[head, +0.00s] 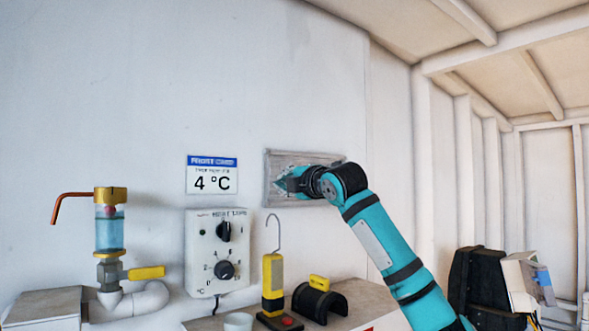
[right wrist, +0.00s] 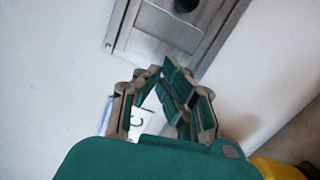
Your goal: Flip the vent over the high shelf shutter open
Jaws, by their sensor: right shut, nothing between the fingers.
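The vent shutter (head: 292,159) is a grey, weathered panel in a frame on the white wall, right of the 4 °C sign. In the right wrist view its metal-grey frame (right wrist: 192,45) shows at the top, with a dark round part cut off by the upper edge. My right gripper (head: 286,183) is in front of the panel and hides part of it. Its green fingers (right wrist: 165,83) are closed and empty, below the frame in the wrist view. Whether they touch the panel, I cannot tell. My left gripper is not in view.
A white control box (head: 212,252) with knobs hangs under the 4 °C sign (head: 212,175). A valve with a blue-filled glass (head: 110,230) is at left.

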